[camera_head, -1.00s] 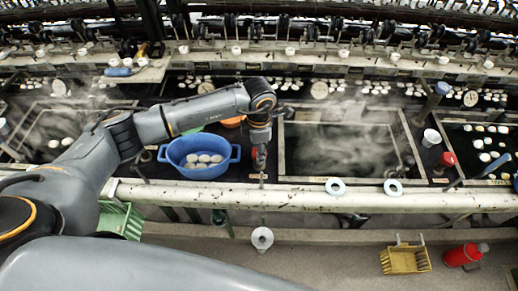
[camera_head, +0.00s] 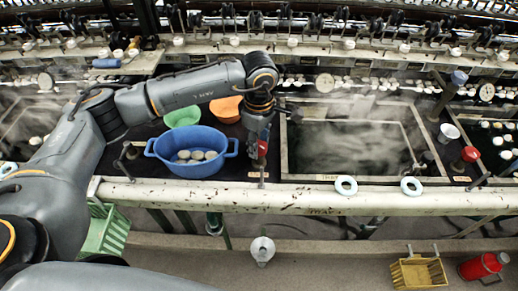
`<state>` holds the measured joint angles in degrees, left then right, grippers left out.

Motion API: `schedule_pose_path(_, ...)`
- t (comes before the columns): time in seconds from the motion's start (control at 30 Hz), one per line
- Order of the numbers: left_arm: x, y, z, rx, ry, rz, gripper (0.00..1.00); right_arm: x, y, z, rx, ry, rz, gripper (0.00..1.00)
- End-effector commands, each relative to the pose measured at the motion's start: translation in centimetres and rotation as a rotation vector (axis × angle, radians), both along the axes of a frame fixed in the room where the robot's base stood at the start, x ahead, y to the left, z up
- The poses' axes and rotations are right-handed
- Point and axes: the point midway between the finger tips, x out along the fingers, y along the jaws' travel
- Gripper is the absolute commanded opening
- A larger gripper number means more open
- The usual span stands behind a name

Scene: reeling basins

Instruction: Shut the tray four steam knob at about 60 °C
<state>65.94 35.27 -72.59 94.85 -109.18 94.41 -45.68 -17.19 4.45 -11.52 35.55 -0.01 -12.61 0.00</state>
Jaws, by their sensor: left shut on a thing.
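My left gripper (camera_head: 261,172) comes down over the strip between the blue basin and the steaming tray. It is shut on a red steam knob (camera_head: 262,148), largely hidden by the fingers. The dark, steaming tray (camera_head: 286,150) lies just right of it, with small labels on its front edge too small to read surely. A round dial (camera_head: 324,82) stands behind this tray; its reading is too small to tell. Another red knob (camera_head: 470,154) stands further right, untouched. My right gripper is not in view.
A blue basin (camera_head: 190,164) with pale cocoons sits close left of the gripper. Green (camera_head: 182,116) and orange (camera_head: 227,108) bowls are behind it. Two white rings (camera_head: 346,178) (camera_head: 411,179) lie on the front rail. A yellow basket (camera_head: 418,272) and red flask (camera_head: 482,267) are on the floor.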

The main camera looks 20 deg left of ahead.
Motion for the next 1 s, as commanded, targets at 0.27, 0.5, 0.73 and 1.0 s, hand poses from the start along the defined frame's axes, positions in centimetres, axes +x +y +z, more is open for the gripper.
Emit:
schedule_pose_path(0.27, 0.08, 0.05, -0.06, 0.0, -0.003, -0.081, 0.1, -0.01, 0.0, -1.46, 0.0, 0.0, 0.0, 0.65)
schedule_pose_path(0.5, 0.06, 0.05, 0.07, 0.001, -0.002, -0.096, 0.1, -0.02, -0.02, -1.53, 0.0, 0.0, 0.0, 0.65)
schedule_pose_path(0.73, 0.07, 0.05, 0.09, 0.0, -0.002, -0.095, 0.1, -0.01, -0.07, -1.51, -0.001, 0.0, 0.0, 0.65)
schedule_pose_path(1.0, 0.05, 0.03, 0.06, 0.0, -0.001, -0.095, 0.65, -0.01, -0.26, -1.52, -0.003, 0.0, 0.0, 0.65)
